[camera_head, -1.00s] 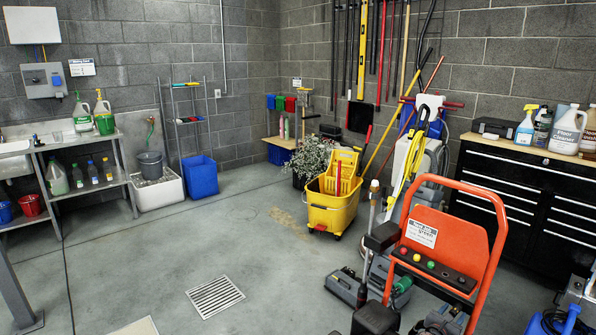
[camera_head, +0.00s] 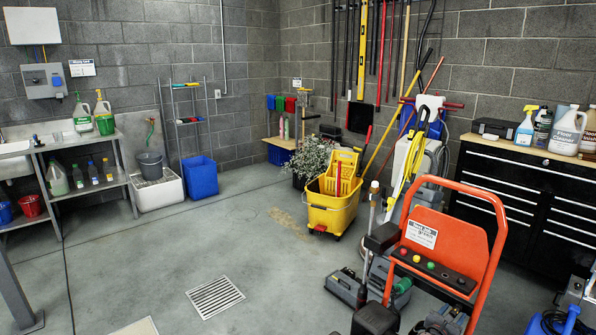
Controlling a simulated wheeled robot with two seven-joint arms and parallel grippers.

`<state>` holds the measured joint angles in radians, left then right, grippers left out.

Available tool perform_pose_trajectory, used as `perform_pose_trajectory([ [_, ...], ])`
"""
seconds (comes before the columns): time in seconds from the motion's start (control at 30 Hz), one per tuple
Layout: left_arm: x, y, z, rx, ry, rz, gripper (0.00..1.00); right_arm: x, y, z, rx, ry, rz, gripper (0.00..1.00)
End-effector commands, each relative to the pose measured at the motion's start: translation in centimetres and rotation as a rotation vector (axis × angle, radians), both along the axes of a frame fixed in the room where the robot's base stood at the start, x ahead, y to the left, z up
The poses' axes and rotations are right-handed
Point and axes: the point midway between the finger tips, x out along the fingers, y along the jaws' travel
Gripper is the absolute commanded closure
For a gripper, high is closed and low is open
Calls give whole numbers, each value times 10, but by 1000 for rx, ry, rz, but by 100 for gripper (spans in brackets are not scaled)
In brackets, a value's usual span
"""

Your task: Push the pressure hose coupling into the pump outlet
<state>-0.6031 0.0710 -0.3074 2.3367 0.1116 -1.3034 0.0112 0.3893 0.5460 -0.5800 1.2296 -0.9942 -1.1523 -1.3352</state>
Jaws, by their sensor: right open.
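An orange-framed machine (camera_head: 447,250) stands at the lower right. It has a black panel (camera_head: 432,268) with red, green and yellow buttons and a small white label. A green motor-like part (camera_head: 401,287) shows low behind its frame. A thin upright rod (camera_head: 373,208) with a brownish tip stands at its left, beside a black block (camera_head: 381,238). I cannot pick out the hose coupling or the pump outlet. My right gripper is low in the view, hard to separate from the dark and grey parts, with nothing seen in it. My left gripper is not in view.
A yellow mop bucket (camera_head: 332,208) stands behind the machine. A black drawer cabinet (camera_head: 520,195) with bottles on top is at the right. The floor around the drain grate (camera_head: 215,297) is clear.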

Motion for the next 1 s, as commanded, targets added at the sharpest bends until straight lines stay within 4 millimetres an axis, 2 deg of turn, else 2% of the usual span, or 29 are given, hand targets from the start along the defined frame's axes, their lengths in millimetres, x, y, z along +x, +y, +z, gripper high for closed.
perform_pose_trajectory([
  [0.83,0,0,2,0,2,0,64,0,0,0,0,0,0,53],
  [1.0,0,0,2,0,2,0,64,0,0,0,0,0,0,86],
])
